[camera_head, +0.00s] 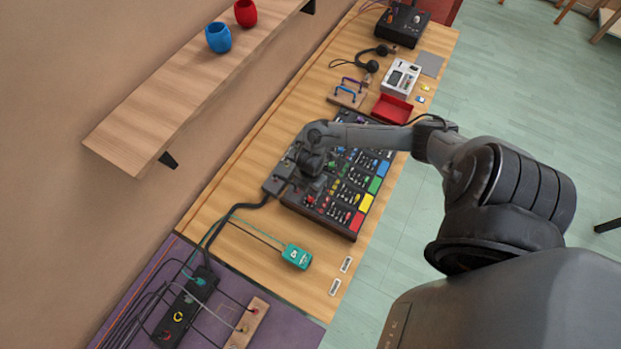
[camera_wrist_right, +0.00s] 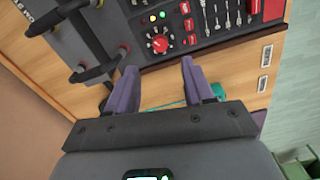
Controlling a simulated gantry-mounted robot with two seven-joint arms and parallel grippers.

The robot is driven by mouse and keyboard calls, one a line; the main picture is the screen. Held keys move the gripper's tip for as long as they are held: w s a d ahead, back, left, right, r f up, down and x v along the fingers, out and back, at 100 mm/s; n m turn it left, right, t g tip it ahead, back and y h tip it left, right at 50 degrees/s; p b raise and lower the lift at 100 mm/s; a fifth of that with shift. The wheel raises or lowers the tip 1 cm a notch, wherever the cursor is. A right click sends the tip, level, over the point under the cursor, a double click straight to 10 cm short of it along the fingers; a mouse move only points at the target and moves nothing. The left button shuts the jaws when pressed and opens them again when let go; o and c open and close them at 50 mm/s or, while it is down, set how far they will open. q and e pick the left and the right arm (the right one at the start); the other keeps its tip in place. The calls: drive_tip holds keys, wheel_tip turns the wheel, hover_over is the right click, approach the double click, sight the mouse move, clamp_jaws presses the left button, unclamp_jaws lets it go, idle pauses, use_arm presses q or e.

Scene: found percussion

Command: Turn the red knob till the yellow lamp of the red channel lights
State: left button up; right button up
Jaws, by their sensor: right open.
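The mixing desk (camera_head: 348,227) lies on the wooden table, with rows of coloured knobs and faders. Its red channel is at the near end, marked by a red block (camera_head: 357,221). In the right wrist view the red knob (camera_wrist_right: 160,43) has a ring of small marks around it. It sits just beyond my fingertips, untouched. Small yellow and green lamps (camera_wrist_right: 153,18) show beside it; I cannot tell for sure which are lit. My right gripper (camera_wrist_right: 158,68) is open and empty, its two purple fingers apart. In the head view the arm hides part of the desk. My left gripper is out of view.
Dark handles (camera_wrist_right: 85,72) on a grey unit stand close left of my fingers in the wrist view. A teal box (camera_head: 297,256) with a cable lies in front of the desk. A red tray (camera_head: 392,109) is behind it. A wooden shelf (camera_head: 170,95) juts from the wall.

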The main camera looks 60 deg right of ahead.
wheel_tip(320, 180, up, 2)
drive_tip(key=shift+r, duration=0.1)
idle(0.4)
drive_tip(key=shift+s, duration=0.1)
